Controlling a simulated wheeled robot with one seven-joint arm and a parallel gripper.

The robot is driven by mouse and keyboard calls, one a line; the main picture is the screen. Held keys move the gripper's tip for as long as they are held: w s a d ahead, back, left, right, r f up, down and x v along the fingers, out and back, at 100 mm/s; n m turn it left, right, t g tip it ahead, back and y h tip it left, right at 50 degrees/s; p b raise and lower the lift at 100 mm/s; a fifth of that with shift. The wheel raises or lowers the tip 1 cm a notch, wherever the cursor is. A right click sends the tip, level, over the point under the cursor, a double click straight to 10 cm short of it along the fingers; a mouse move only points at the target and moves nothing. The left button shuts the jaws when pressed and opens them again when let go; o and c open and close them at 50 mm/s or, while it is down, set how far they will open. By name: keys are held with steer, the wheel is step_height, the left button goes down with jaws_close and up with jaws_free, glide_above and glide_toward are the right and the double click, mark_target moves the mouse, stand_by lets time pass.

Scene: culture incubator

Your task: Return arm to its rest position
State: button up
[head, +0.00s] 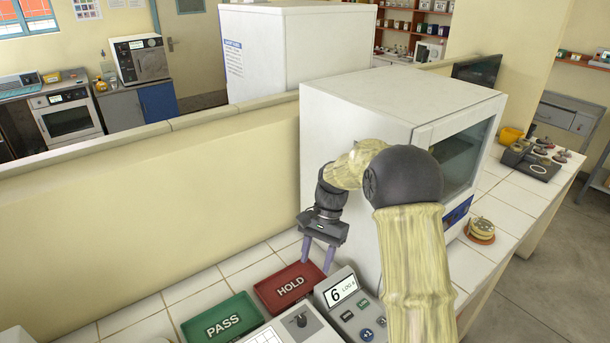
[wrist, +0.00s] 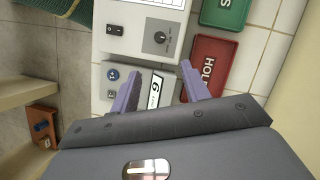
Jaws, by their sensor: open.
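My gripper (head: 318,254) is open and empty, its two purple fingers pointing down above the tiled bench. In the head view it hangs over the back right part of the red HOLD tray (head: 268,293), in front of the white incubator (head: 345,130). In the wrist view the gripper's fingers (wrist: 163,88) spread apart over the counter device and the edge of the red tray (wrist: 209,57). My arm is bent, with its elbow in front of the incubator, hiding part of its front. The incubator's glass door (head: 464,150) looks closed.
A green PASS tray (head: 206,338) lies left of the red one. A counter (head: 352,300) reading 6 and a white device (head: 306,325) stand at the bench front. A round stack on a brown base (head: 480,238) sits right of my arm. A low cream wall (head: 150,205) runs behind.

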steer(key=s+d+r+n+t+h, duration=0.1)
steer(key=s+d+n+t, duration=0.2)
steer(key=s, duration=0.6)
steer(key=s+d+r+n+t+h, duration=0.1)
steer(key=s+d+n+t, duration=0.2)
steer(key=s+d, duration=0.3)
steer(key=s, duration=0.3)
steer(key=shift+s+d+r+n, duration=0.3)
steer(key=shift+s+d+r, duration=0.05)
steer(key=shift+d, duration=0.05)
